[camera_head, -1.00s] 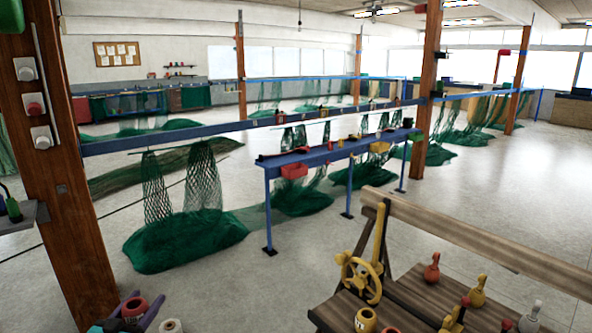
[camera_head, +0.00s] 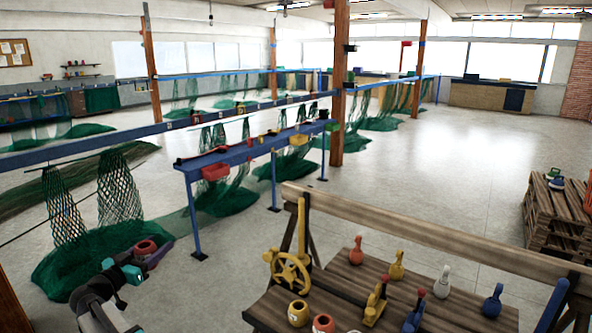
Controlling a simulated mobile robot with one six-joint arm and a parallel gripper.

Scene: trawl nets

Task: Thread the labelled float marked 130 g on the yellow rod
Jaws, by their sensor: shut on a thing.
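My gripper (camera_head: 146,262) is at the lower left, above the floor, shut on a red ring-shaped float (camera_head: 145,246) with a dark hole in its top. Its weight mark cannot be read. On the wooden bench (camera_head: 340,275) at the lower right, a yellow piece with a red tip (camera_head: 376,302) stands near the front; it may be the yellow rod, but I cannot tell. A similar blue piece with a red tip (camera_head: 414,314) stands right of it. A yellow float (camera_head: 298,312) and a red float (camera_head: 323,323) sit at the bench's front edge. My gripper is well left of the bench.
Red (camera_head: 355,250), yellow (camera_head: 396,265), white (camera_head: 443,282) and blue (camera_head: 492,300) bottle-like pieces stand along the bench. A yellow wheel (camera_head: 290,273) is at its left end. A pallet stack (camera_head: 555,218) stands far right. Green netting (camera_head: 75,267) lies left.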

